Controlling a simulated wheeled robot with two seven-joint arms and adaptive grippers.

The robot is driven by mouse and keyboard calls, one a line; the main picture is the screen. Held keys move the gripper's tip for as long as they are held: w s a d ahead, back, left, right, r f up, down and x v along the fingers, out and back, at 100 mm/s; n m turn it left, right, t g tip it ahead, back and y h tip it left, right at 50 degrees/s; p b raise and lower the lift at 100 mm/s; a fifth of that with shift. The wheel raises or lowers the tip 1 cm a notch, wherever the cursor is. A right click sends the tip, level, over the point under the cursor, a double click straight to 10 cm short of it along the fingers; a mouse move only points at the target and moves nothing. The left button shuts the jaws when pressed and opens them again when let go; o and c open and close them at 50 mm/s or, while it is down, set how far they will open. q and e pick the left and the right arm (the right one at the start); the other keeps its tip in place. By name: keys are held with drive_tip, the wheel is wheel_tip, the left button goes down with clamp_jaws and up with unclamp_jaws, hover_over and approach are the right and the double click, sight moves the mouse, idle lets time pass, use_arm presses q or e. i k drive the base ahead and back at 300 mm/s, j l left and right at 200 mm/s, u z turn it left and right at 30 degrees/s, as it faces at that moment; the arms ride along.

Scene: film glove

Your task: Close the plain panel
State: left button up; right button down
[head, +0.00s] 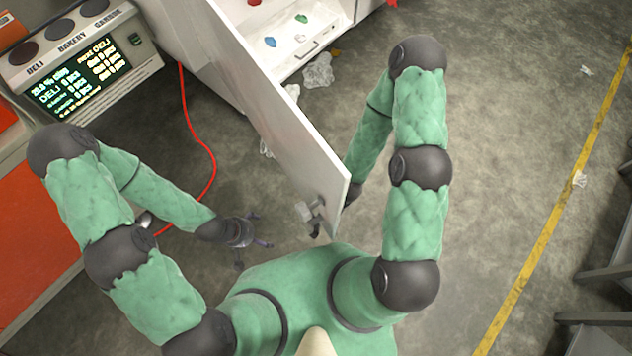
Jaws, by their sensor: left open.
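The plain panel (275,115) is a flat white door. It stands swung open from the white cabinet (255,75) at the top, its free edge pointing down toward my body.
A counter unit with a lit DELI display (78,75) stands at the left, above an orange front (40,255). A red cable (205,150) lies on the floor. Crumpled clear film (318,70) lies by the cabinet. Dark furniture (610,270) stands far right, beyond a yellow floor line (545,220).

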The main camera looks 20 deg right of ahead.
sight(309, 162)
drive_tip(key=k+j, duration=0.2)
drive_tip(key=k+j+z, duration=0.1)
drive_tip(key=k, duration=0.3)
drive_tip(key=k+j+u, duration=0.15)
drive_tip(key=j, duration=0.15)
drive_tip(key=k+j+u, duration=0.1)
drive_tip(key=j, duration=0.25)
drive_tip(key=k+j+u, duration=0.15)
drive_tip(key=j, duration=0.2)
